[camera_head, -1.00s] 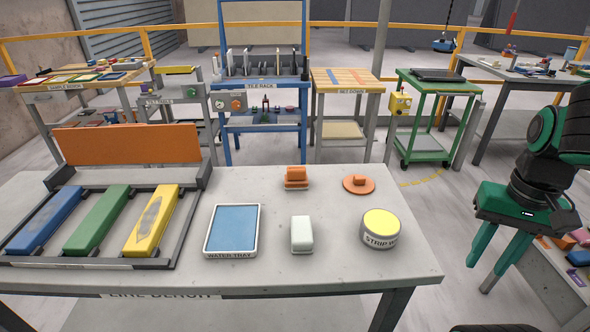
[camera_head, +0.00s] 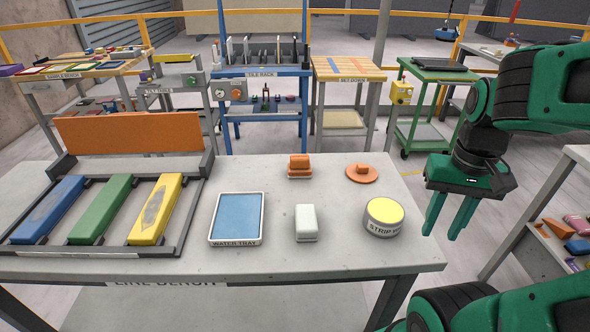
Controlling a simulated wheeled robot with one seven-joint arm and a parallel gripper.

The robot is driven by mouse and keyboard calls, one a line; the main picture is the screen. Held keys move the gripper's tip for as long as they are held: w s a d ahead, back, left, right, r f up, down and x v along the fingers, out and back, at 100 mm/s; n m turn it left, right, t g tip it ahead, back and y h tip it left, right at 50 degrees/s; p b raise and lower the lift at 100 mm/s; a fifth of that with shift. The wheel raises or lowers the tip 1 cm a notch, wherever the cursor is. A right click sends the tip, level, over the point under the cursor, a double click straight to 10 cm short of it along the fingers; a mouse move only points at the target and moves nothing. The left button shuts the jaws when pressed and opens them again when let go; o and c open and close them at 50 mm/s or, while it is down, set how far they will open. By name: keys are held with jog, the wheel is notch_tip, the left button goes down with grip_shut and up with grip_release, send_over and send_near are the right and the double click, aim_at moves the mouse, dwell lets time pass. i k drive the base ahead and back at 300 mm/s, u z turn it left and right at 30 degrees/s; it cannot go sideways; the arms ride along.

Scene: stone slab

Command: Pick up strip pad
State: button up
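The strip pad (camera_head: 384,217) is a round grey tub with a yellow top and a white label reading "STRIP P…", the rest of it out of sight round the side. It stands upright near the right end of the grey stone-topped bench (camera_head: 330,259). My green gripper (camera_head: 442,236) is just right of the bench's right edge, pointing down, with its two fingers apart and nothing between them. It is to the right of the strip pad and does not touch it.
A white block (camera_head: 306,222) and the blue water tray (camera_head: 238,218) stand left of the pad. An orange disc with a knob (camera_head: 361,173) and an orange block (camera_head: 299,166) are behind. A rack with blue, green and yellow bars (camera_head: 103,208) fills the left end.

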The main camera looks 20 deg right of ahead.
aim_at(300, 166)
jog(key=z, duration=2)
jog(key=k, duration=0.95)
jog(key=u, duration=1.55)
jog(key=i, duration=1)
